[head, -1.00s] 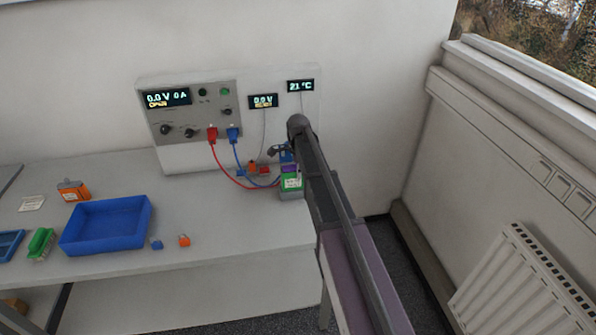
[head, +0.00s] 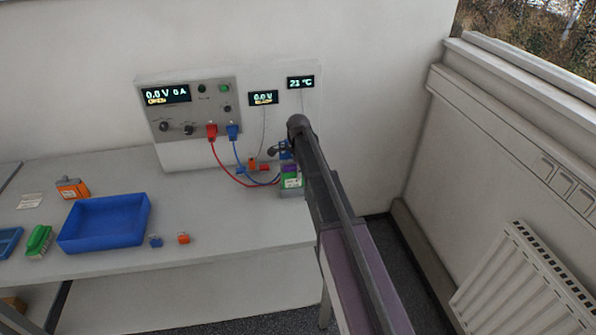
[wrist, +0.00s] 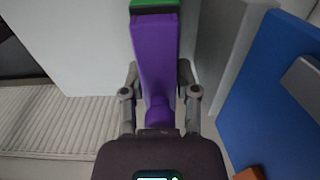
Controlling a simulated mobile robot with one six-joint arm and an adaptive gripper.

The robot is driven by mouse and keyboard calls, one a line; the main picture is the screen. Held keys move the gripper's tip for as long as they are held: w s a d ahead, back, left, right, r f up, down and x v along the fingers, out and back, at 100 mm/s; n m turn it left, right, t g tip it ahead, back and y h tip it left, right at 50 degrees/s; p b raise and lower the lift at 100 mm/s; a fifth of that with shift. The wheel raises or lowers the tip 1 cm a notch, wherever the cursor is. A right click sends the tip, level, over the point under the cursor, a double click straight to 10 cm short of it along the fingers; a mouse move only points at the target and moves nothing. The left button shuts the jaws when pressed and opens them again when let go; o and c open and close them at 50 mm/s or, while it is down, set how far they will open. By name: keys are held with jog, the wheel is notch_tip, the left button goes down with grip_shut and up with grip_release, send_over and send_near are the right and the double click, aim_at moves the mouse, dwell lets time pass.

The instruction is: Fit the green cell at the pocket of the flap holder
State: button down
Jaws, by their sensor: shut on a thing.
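A green block with a white label (head: 291,183), which looks like the green cell, stands in a grey body at the bench's right end. A purple part sits just above it, and I cannot tell for sure whether this is the holder's flap. In the wrist view my gripper (wrist: 160,92) is shut on the purple part (wrist: 155,55), fingers on both sides of its narrow end. A green surface (wrist: 154,4) shows at the part's far end. My arm partly hides this spot in the head view, and the pocket's inside is hidden.
A blue tray (head: 104,224), an orange block (head: 73,188) and another green block (head: 39,240) are at the left. Small blue (head: 155,241) and orange (head: 183,238) pieces lie near the front edge. Red and blue leads run from the cycler (head: 190,107). A blue panel (wrist: 275,95) stands close right.

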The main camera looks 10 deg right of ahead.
jog(key=shift+f+b, duration=0.8)
jog(key=shift+f, duration=0.1)
dwell(0.5)
dwell(0.4)
jog(key=shift+c, duration=1.4)
grip_release()
jog(key=shift+r, duration=0.2)
notch_tip(320, 180, up, 10)
jog(key=p, duration=1)
jog(key=s+f+b, duration=0.3)
jog(key=s, duration=0.5)
jog(key=s+f+b, duration=0.3)
jog(key=s, duration=0.5)
jog(key=shift+d+f+m, duration=0.3)
jog(key=shift+d, duration=0.05)
